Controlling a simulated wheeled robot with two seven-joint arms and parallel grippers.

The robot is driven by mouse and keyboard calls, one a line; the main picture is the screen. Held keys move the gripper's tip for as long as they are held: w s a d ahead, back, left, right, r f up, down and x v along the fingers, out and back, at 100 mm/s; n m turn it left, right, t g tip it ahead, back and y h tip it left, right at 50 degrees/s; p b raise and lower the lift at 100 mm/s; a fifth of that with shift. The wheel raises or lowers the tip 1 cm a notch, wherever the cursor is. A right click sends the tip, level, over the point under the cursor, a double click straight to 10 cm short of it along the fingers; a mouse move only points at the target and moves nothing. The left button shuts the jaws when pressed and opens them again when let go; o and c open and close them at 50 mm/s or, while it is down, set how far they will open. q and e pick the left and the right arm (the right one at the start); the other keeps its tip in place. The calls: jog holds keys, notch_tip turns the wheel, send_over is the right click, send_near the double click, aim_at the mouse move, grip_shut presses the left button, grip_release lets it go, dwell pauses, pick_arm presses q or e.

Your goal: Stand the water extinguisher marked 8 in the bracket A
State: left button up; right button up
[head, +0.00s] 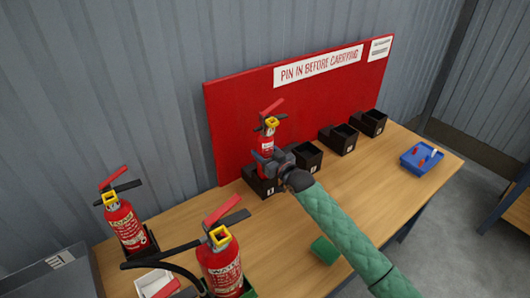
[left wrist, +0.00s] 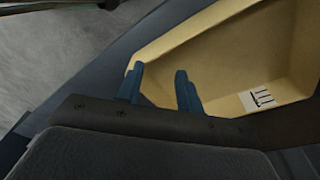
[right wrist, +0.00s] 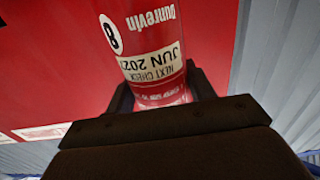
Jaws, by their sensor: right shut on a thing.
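The red extinguisher marked 8 (right wrist: 150,50) has a white label and fills the right wrist view. In the head view the same extinguisher (head: 267,143) is upright, with a yellow collar and red-black handle. My right gripper (head: 270,160) is shut on its body. It is at the leftmost black bracket (head: 262,187) along the red board. The gripper and bracket hide its base, so I cannot tell whether it is seated. The bracket's small white label is too small to read. My left gripper (left wrist: 159,88) is empty, fingers apart, over a tan-lined bin (left wrist: 220,55).
More black brackets (head: 308,158) line the board to the right. Two other extinguishers stand front left, one in a black holder (head: 125,225), one in a green holder (head: 222,265). A green block (head: 325,250) and a blue tray (head: 422,158) are on the bench (head: 375,190).

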jog(key=shift+f+b, duration=0.3)
jog(key=shift+f, duration=0.3)
dwell(0.6)
